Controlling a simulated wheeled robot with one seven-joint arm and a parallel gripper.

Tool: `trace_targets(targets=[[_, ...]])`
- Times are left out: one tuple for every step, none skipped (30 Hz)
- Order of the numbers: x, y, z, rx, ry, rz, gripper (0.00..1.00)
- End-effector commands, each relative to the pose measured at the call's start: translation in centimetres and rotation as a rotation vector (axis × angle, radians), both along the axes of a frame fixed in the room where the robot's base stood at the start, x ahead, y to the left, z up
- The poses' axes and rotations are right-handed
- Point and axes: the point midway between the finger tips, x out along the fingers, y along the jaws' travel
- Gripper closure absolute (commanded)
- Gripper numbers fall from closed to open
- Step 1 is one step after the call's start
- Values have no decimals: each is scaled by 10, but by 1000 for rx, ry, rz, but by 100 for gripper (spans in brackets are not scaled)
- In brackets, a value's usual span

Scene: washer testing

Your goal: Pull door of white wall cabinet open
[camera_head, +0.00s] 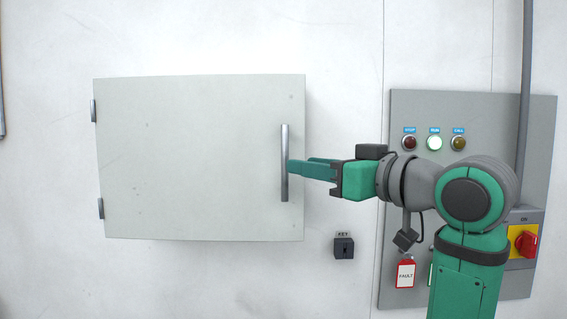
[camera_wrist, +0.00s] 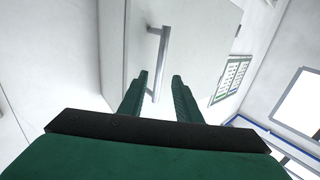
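The white wall cabinet (camera_head: 200,160) hangs on the wall with its door shut. Its hinges show on the left edge, and a vertical grey bar handle (camera_head: 285,163) is near the right edge. My gripper (camera_head: 292,167) reaches in from the right, its fingertips at the handle's height and close to it. In the wrist view the two fingers (camera_wrist: 161,77) are apart, and the handle (camera_wrist: 162,62) shows between and beyond their tips. I cannot tell whether either finger touches the handle.
A grey control panel (camera_head: 400,110) with buttons and lamps is right of the cabinet, partly behind my arm. A red rotary switch (camera_head: 526,244) is at its lower right.

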Motion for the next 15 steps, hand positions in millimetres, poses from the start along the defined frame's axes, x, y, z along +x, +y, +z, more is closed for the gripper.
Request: trace_targets(targets=[[8,7,-1,0,2,2,69],[12,10,0,0,1,2,69],[18,15,0,0,1,2,69],[22,18,-1,0,3,2,69],[26,21,0,1,2,2,69],[32,25,0,2,1,1,69],[35,28,0,2,1,1,69],[39,31,0,1,2,1,69],[43,34,0,1,2,0,69],[46,36,0,1,1,-1,69],[48,38,0,1,1,-1,69],[51,40,0,1,1,-1,69],[53,42,0,0,0,-1,69],[55,44,0,1,1,0,69],[57,46,0,1,1,1,69]])
